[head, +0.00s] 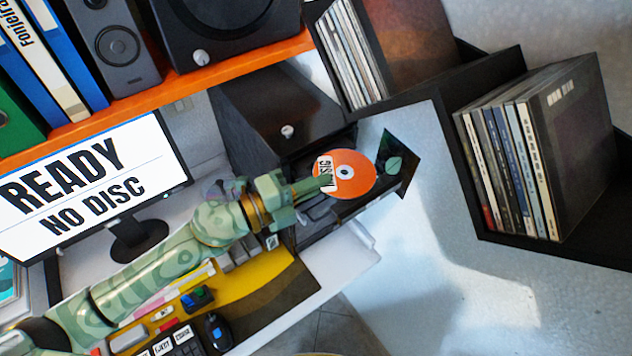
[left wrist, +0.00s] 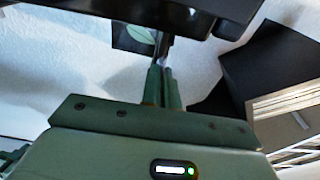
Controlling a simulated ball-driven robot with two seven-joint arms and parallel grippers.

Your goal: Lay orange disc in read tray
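The orange disc (head: 352,186) has a white label patch and a pale ring around its centre hole. My left gripper (head: 325,181) is shut on the disc's left edge. In the left wrist view its fingers (left wrist: 163,84) are close together, with a thin dark strip (left wrist: 161,48) at their tips, seemingly the disc edge-on. A dark tray-like part (head: 349,207) shows below the disc, beside the black box (head: 262,125); the disc hides part of it. I cannot tell whether disc and tray touch. My right gripper is not in view.
A monitor (head: 92,185) reads "READY NO DISC". An orange shelf (head: 215,72) is above. A black square with a green leaf mark (head: 394,165) is right of the disc. Album racks (head: 500,245) stand right.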

